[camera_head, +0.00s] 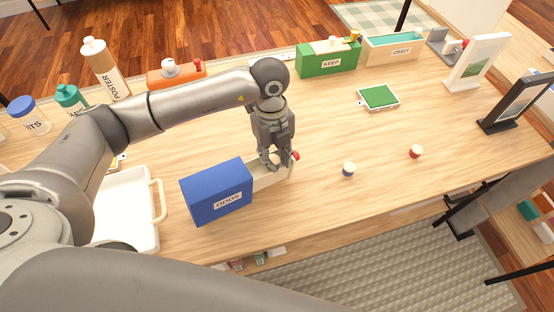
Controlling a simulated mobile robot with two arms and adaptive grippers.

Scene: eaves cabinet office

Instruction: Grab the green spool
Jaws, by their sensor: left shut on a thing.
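My left gripper (276,165) points down at the open cream drawer (264,181) of the blue box labelled ODDS (217,190). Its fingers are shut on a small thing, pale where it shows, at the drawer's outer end. The fingers hide most of it, so I cannot tell whether it is a spool or part of the drawer. A red knob (296,156) shows just right of the fingers. I see no clearly green spool. My right gripper is not in view.
A white tray (118,226) stands left of the blue box. A green KEEP box (328,61), a CRAFT box (394,50) and bottles line the back. A small green pad (379,97) and picture frames (478,62) are at right. The table's middle right is mostly clear.

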